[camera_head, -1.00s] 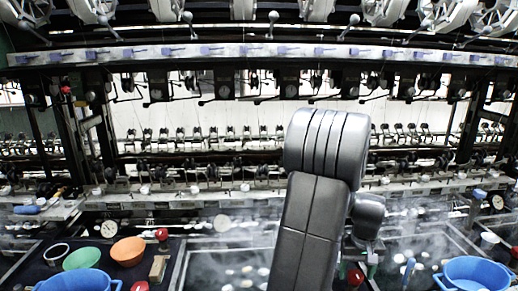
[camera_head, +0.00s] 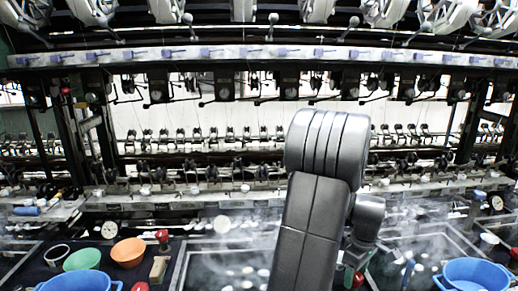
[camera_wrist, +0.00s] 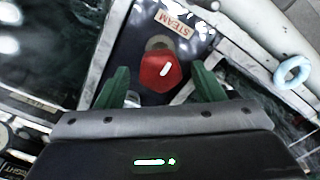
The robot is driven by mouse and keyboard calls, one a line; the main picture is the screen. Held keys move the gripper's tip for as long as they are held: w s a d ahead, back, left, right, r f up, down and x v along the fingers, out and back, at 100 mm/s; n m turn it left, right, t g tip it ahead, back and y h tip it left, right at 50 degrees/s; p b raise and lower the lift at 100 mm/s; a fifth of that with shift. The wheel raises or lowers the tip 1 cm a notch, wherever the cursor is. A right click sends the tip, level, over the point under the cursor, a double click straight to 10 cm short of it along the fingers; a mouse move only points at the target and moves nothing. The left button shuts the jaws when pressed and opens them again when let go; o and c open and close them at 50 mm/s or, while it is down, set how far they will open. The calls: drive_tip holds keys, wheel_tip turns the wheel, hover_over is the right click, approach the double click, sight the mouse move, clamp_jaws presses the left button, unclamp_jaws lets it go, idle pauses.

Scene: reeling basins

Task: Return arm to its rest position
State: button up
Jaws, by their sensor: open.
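Beyond the fingertips is a red valve knob (camera_wrist: 158,72) with a white mark, on a dark panel near a "STEAM" label (camera_wrist: 174,23). I cannot tell how far the knob is from the fingers, but no contact shows. In the head view my grey arm stands raised in the middle, and the gripper is mostly hidden behind it.
Steaming basins (camera_head: 225,268) lie across the front. Blue tubs (camera_head: 473,273) stand at the lower corners. A green bowl (camera_head: 82,259) and an orange bowl (camera_head: 128,251) sit at left. The reeling machine frame (camera_head: 250,185) spans the back. A pale blue ring (camera_wrist: 292,71) shows at right in the wrist view.

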drive_tip(key=shift+n, duration=0.6)
